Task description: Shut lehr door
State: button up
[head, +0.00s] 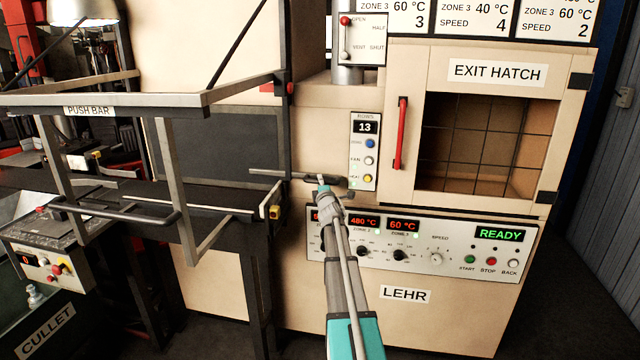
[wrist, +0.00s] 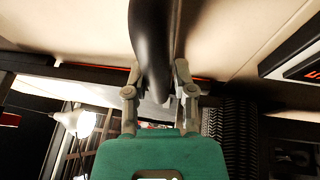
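The lehr (head: 447,282) is a cream cabinet right of centre in the head view. On its left stands a dark panel or opening (head: 225,140); I cannot tell which part is the lehr door. A dark bar handle (head: 311,176) projects at the front, just left of the ROOMS 13 panel. My gripper (head: 333,187) is at this handle. In the wrist view the dark handle (wrist: 150,40) passes between the two fingers, which appear to touch both its sides. The gripper's tips are partly hidden by the handle in the head view.
The exit hatch (head: 497,72) has a red handle (head: 401,133) and a dark window with a grid. The control panel (head: 432,240) reads READY. A grey push-bar frame (head: 180,98) juts out at the left, close to my arm. A cullet bin (head: 45,328) stands lower left.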

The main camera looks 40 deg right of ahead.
jog(key=o, duration=0.3)
jog(key=shift+f, duration=0.15)
jog(key=shift+o, duration=0.2)
jog(key=shift+w, duration=0.1)
